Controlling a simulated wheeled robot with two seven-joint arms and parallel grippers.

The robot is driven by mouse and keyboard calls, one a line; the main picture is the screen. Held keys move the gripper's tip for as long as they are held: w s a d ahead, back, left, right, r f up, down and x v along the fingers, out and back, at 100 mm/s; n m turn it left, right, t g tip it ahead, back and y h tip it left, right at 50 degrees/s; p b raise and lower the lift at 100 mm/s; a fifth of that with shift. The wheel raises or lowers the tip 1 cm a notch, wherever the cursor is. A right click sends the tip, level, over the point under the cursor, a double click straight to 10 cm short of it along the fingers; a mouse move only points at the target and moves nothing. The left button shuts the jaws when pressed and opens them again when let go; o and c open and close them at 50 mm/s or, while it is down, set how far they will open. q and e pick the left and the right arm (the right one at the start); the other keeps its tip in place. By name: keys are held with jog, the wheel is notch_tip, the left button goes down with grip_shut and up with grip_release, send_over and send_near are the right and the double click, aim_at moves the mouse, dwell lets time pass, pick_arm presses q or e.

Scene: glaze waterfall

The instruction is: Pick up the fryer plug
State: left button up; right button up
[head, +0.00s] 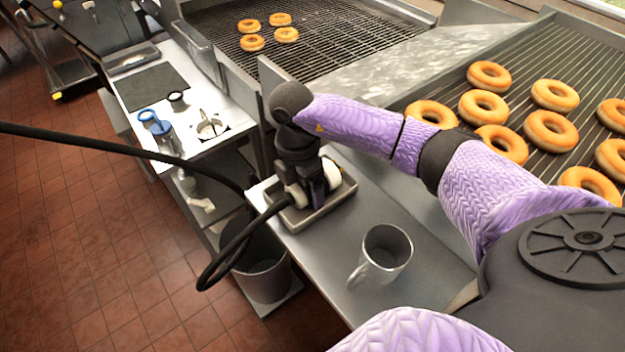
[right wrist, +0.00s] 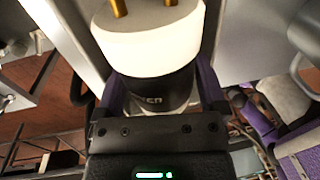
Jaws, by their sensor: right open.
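The fryer plug (head: 331,176) has a black body, a white face and a thick black cable. It lies in a small grey tray (head: 318,213) on the steel counter. My right gripper (head: 311,193) reaches down over it and partly hides it. In the right wrist view, the plug (right wrist: 150,45) shows its white face and gold prongs. Its black body sits between the purple fingers of the open right gripper (right wrist: 160,92). I cannot tell whether the fingers touch it. My left gripper is not in view.
The black cable (head: 90,144) loops over the counter edge and past a grey bin (head: 263,268). A metal mug (head: 388,247) stands on the counter near the tray. Racks of doughnuts (head: 490,75) lie behind and to the right. A white side table (head: 165,85) stands left.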

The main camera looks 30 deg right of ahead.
jog(key=shift+r, duration=0.1)
grip_shut()
